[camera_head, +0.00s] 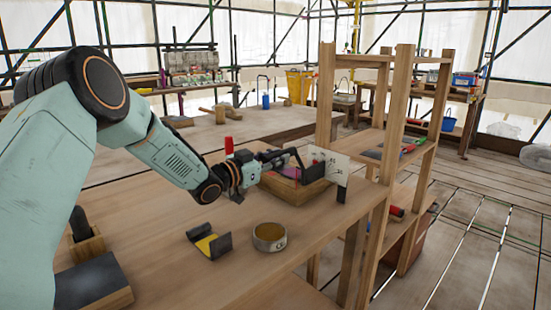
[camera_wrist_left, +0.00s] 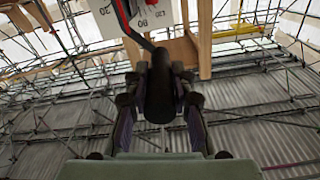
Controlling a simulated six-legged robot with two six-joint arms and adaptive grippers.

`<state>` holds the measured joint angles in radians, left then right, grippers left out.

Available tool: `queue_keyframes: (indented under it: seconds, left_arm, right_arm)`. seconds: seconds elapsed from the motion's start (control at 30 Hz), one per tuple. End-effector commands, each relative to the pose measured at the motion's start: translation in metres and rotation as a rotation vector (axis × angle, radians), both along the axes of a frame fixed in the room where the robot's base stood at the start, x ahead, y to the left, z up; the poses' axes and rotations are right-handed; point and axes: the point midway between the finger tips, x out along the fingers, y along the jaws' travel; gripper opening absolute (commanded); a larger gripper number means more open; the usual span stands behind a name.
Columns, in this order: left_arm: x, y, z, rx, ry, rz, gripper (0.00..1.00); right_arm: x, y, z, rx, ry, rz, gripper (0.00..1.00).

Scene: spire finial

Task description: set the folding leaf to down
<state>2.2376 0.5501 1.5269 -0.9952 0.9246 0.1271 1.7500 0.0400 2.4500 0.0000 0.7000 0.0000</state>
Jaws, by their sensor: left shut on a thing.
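A thin bent black rod with a red edge (camera_wrist_left: 124,18) runs up from near the handle. A white plate with printed marks (camera_head: 331,167) stands upright by the block; it also shows at the top of the left wrist view (camera_wrist_left: 148,14). Which part is the folding leaf is unclear. My right gripper is out of view.
A round tin (camera_head: 269,237) and a black and yellow holder (camera_head: 210,243) sit on the bench (camera_head: 165,225) in front. A red cylinder (camera_head: 229,145) stands behind my gripper. A wooden shelf frame (camera_head: 380,120) stands close on the right, with tools on its shelves.

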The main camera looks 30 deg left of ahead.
Motion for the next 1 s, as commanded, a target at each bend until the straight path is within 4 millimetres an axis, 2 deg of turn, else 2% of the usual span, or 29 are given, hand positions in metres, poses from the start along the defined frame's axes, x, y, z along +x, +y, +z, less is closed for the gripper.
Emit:
queue_keyframes:
  seconds: [0.1,0.67,1.0]
  left_arm:
    - [0.0,0.001,-0.001,-0.001,0.003,0.001,0.0]
    - [-0.001,-0.002,-0.002,0.013,0.001,0.001,0.0]
    - [-0.008,-0.02,0.002,0.182,-0.056,-0.002,0.0]
  right_arm:
    - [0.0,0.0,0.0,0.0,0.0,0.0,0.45]
    - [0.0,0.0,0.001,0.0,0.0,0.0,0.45]
    - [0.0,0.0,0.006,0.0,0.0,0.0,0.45]
